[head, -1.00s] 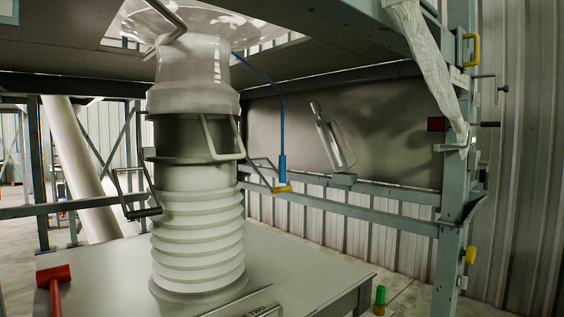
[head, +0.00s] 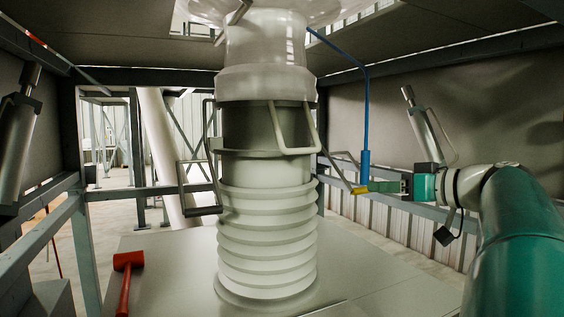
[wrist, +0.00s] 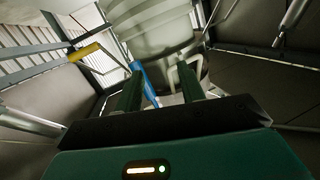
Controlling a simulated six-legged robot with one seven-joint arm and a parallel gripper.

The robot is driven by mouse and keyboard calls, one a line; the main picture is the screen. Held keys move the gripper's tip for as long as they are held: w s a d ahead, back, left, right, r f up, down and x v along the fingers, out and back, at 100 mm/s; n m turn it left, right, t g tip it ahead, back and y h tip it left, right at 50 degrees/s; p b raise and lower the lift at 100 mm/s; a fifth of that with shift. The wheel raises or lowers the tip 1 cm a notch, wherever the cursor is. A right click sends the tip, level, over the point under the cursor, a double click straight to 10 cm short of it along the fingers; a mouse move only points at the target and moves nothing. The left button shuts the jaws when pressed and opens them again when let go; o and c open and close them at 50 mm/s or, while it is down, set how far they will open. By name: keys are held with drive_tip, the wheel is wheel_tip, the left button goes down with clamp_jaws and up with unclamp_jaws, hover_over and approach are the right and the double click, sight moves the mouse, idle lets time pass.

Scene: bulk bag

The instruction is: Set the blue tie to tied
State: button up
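The blue tie (head: 365,165) hangs from beside the bag's spout as a thin blue line that bends down into a thicker blue sleeve. My gripper (head: 375,187) is beside the sleeve's lower end, reaching in from the right. In the wrist view my gripper (wrist: 160,75) has its two green fingers apart. The blue tie (wrist: 150,85) shows in the gap, nearer the left finger; I cannot tell whether they touch. A yellow grip (head: 360,190) below the sleeve is partly hidden by my fingers. A yellow grip (wrist: 85,52) also shows at the upper left of the wrist view.
The pale bag spout (head: 265,75) stands over a ribbed bellows (head: 267,240) left of the tie. Bent metal handles (head: 297,150) stick out from the collar. A red mallet (head: 127,270) is on the grey deck (head: 170,280). Frame rails (head: 410,205) run behind my gripper.

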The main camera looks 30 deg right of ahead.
drive_tip(key=n+t+h, duration=0.1)
drive_tip(key=t, duration=0.1)
approach(369, 159)
drive_tip(key=w, duration=0.7)
drive_tip(key=w+a, duration=0.1)
drive_tip(key=w, duration=0.3)
drive_tip(key=shift+r, duration=0.1)
clamp_jaws()
